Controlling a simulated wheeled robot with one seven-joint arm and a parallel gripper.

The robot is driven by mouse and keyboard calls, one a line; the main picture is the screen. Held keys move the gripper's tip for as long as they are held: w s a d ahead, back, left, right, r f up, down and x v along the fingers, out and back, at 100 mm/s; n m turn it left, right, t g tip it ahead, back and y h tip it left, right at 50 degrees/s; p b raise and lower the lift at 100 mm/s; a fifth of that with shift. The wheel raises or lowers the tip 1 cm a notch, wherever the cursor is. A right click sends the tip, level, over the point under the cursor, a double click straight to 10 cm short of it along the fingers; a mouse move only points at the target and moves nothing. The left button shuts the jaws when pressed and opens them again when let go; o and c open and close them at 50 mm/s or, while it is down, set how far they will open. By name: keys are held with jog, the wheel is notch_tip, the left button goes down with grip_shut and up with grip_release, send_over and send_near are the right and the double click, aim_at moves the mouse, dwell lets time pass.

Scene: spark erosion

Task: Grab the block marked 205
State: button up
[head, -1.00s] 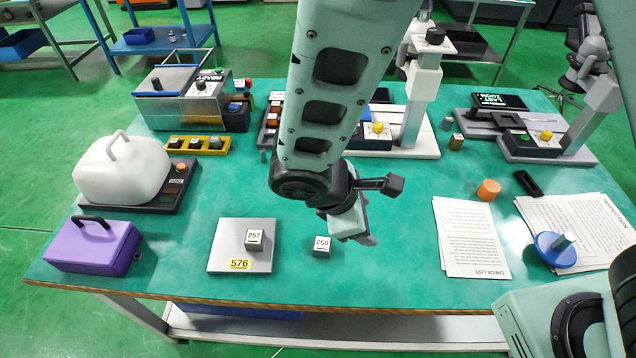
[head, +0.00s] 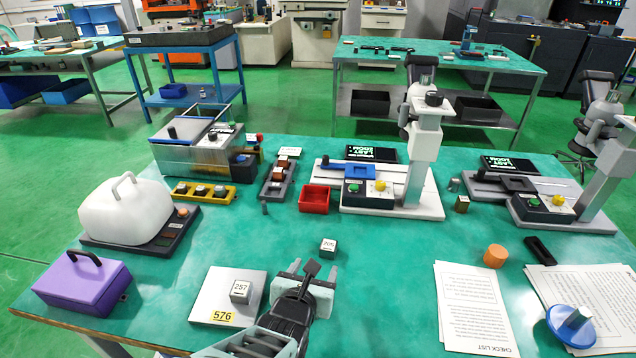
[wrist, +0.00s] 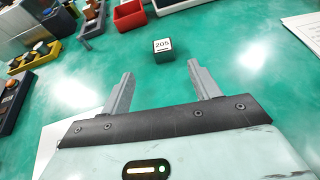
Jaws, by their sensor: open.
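The block marked 205 (head: 328,246) is a small dark cube with a white label on top, standing on the green table. In the wrist view the block (wrist: 162,54) lies beyond my fingertips, roughly centred between them, with bare table before it. My gripper (head: 312,268) is open and empty, on the near side of the block and not touching it. Its two grey fingers also show in the wrist view (wrist: 160,70).
A block marked 257 (head: 241,291) sits on a grey plate (head: 208,294) labelled 576, left of my gripper. A red tray (head: 314,199) and a machine base (head: 425,206) stand behind block 205. Papers (head: 465,300) lie right. Table right of the block is clear.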

aim_at(327, 248)
jog(key=b+x, duration=0.2)
jog(key=x, duration=0.1)
jog(key=b+x, duration=0.1)
jog(key=x, duration=0.2)
jog(key=shift+w+d+f+b, duration=0.15)
jog(key=shift+w+f+b, duration=0.1)
jog(key=shift+f+b, duration=0.15)
jog(key=shift+w+d+f, duration=0.1)
jog(key=shift+w, duration=0.35)
jog(key=b+x, duration=0.2)
jog(key=f+b+x, duration=0.1)
jog(key=b+x, duration=0.1)
jog(key=shift+d, duration=0.15)
jog(key=shift+w+d+b, duration=0.1)
jog(key=shift+w+b, duration=0.25)
jog(key=shift+w, duration=0.05)
jog(key=shift+r, duration=0.15)
jog(key=c, duration=1.3)
